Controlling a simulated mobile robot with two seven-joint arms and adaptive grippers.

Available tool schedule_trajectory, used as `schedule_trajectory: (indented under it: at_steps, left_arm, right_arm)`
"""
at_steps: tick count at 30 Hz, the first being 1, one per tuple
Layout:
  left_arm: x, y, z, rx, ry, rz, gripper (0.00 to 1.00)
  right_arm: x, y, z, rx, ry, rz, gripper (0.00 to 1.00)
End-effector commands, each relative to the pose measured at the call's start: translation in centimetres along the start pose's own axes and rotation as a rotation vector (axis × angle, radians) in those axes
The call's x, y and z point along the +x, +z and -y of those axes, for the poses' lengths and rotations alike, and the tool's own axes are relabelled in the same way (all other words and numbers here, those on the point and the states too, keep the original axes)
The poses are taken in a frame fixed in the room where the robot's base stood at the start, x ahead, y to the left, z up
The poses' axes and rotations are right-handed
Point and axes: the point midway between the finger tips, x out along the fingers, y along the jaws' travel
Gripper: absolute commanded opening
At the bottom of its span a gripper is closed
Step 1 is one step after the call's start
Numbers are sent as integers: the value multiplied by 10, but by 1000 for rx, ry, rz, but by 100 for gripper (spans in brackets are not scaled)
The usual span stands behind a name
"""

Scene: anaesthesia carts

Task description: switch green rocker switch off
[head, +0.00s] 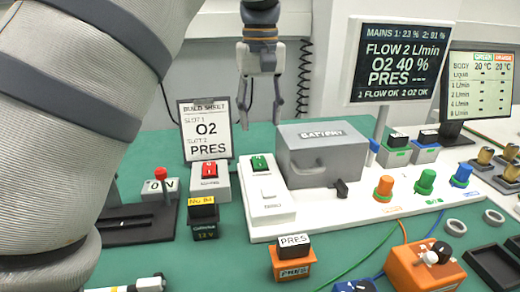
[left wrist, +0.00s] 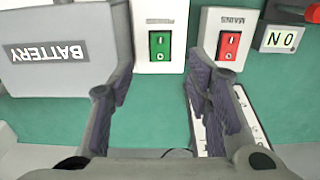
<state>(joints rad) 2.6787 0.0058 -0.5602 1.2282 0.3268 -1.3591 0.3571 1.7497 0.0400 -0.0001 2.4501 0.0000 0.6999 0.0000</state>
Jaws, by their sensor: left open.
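The green rocker switch (head: 259,162) sits at the far end of a white panel (head: 268,208), left of the grey battery box. It also shows upright in the left wrist view (left wrist: 160,46), top centre. I cannot tell which side is pressed. My left gripper (head: 260,120) hangs pointing down behind and above the switch, its two fingers apart and empty. In the left wrist view the open fingers (left wrist: 160,80) straddle the switch's line of sight, with no visible contact. My right gripper is in neither view.
The red mains rocker (head: 209,170) stands just left of the green one. The grey battery box (head: 322,150) stands close on the right. A build sheet (head: 205,128) stands behind. A red-tipped lever (head: 161,174) is further left.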

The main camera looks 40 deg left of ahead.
Motion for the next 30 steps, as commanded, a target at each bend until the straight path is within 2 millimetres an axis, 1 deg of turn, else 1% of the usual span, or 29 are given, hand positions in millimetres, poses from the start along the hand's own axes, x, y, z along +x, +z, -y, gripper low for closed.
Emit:
schedule_trajectory:
  at_steps: [6,9,12,16,23,24,26,27,29,30]
  left_arm:
    - [56,2,1,0,-2,2,45]
    - [77,1,1,0,-2,1,45]
    - [92,1,0,2,0,0,45]
    - [101,0,0,2,0,-1,45]
    - [102,0,0,2,1,-1,45]
    - [102,0,0,2,1,-1,36]
    - [102,0,0,2,1,-1,22]
    - [102,0,0,2,1,-1,13]
    - [102,0,0,2,1,-1,0]
    - [102,0,0,2,1,-1,0]
  right_arm:
    - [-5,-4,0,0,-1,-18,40]
    - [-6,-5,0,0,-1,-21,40]
    - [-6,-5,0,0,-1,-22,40]
    - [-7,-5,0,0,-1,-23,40]
    - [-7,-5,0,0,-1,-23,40]
    - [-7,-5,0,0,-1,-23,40]
    - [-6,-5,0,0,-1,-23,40]
    - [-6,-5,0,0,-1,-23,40]
    - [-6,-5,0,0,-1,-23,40]
    - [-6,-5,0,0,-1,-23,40]
